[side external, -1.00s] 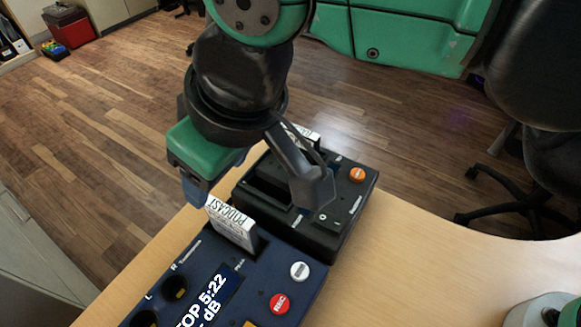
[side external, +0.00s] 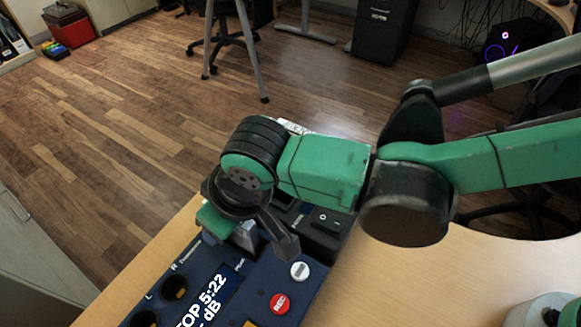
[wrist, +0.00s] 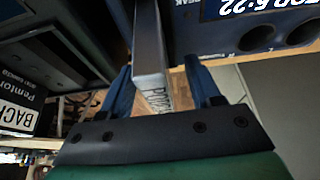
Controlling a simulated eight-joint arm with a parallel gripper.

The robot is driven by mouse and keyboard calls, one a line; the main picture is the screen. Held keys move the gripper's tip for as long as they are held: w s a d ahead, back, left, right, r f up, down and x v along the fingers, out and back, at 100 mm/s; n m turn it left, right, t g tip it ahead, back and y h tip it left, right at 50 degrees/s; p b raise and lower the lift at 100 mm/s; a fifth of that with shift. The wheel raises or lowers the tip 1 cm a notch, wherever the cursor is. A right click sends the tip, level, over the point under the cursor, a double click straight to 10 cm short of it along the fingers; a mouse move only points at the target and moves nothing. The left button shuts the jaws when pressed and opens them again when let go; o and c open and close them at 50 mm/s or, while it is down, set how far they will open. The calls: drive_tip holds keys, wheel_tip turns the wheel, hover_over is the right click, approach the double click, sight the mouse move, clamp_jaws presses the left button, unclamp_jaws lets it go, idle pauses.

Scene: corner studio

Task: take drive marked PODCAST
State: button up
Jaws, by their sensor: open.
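The drive marked PODCAST (wrist: 150,60) stands upright in the wrist view, its white label edge partly readable. In the side view the drive (side external: 247,238) shows only as a grey piece in the blue recorder (side external: 225,268), mostly hidden by my gripper (side external: 252,232). In the wrist view my gripper (wrist: 158,78) is open, with one blue-padded finger on each side of the drive. Gaps show between the fingers and the drive.
A second drive, with a label starting BACK (wrist: 18,115), stands by the black dock (side external: 325,222) behind the recorder. The recorder's red REC button (side external: 280,303) is nearby. Bare wooden desk (side external: 440,285) lies to the right.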

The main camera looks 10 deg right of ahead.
clamp_jaws()
drive_tip(key=shift+r, duration=0.1)
idle(0.3)
